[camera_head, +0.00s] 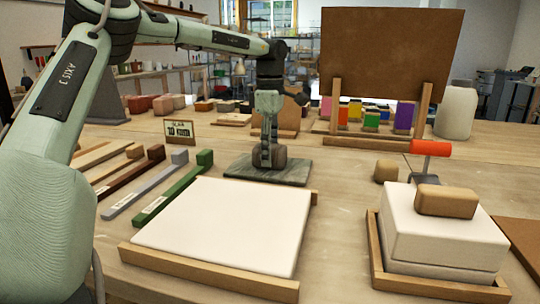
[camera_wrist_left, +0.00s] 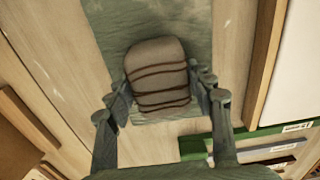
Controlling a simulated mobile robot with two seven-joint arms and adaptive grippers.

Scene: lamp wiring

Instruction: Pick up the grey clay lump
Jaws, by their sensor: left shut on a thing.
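The grey clay lump (camera_wrist_left: 157,78) is a rounded brownish-grey block with several dark bands across it in the left wrist view. My left gripper (camera_head: 268,154) is shut on it, with a finger on each side of the lump. In the head view the lump (camera_head: 279,158) shows partly behind the fingers, low over a dark grey-green slab (camera_head: 240,170). I cannot tell whether it touches the slab. The slab also shows beneath the lump in the left wrist view (camera_wrist_left: 140,22). My right gripper is not in view.
A white board (camera_head: 225,220) in a wooden frame lies in front of the slab. White blocks (camera_head: 440,240) with a brown lump (camera_head: 446,201) on top stand at right, beside a small tan lump (camera_head: 385,171). Labelled coloured strips (camera_head: 175,195) lie at left. A brown panel (camera_head: 390,50) stands behind.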

